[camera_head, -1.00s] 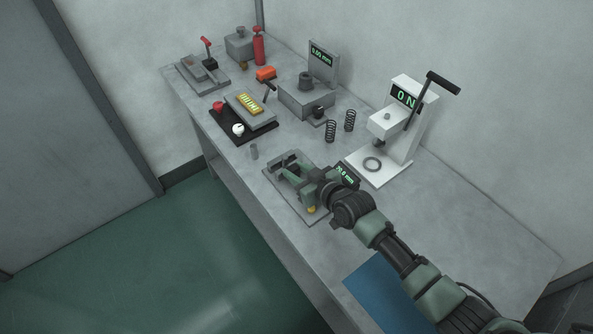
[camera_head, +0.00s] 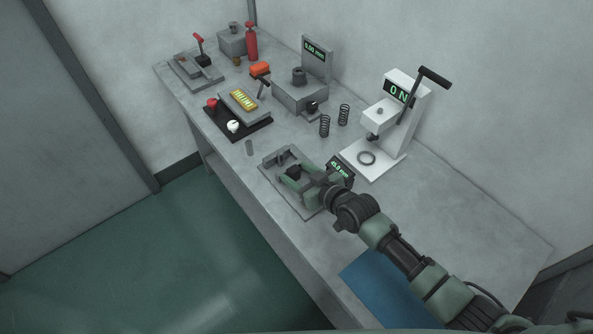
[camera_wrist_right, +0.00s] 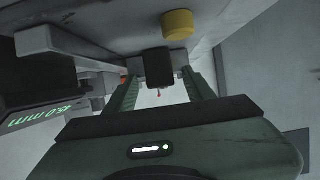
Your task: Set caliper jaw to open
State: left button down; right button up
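The caliper is a grey plate (camera_head: 271,163) with a raised grey jaw at its far end and a black display (camera_head: 341,171) beside it, seeming to read 45.0 mm. My right gripper (camera_head: 292,174) is over the plate. Its green fingers stand apart on either side of a black block on the caliper. In the right wrist view this black block (camera_wrist_right: 159,67) lies between the fingertips, with narrow gaps seeming to show on both sides. A yellow knob (camera_wrist_right: 177,24) is above it in that view. The hand hides part of the caliper. My left gripper is not in view.
A white force press (camera_head: 403,110) with a black lever stands right of the caliper, a ring (camera_head: 367,158) on its base. Two black springs (camera_head: 324,126) and a grey gauge (camera_head: 300,94) stand behind. A small grey cylinder (camera_head: 249,147) is near the edge. A blue mat (camera_head: 385,292) lies in front.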

jog(key=shift+s+d+r, duration=0.1)
jog(key=shift+s, duration=0.05)
jog(key=v, duration=0.7)
jog(key=shift+s+d, duration=0.2)
jog(key=shift+s, duration=0.05)
jog(key=shift+a, duration=0.1)
dwell(0.4)
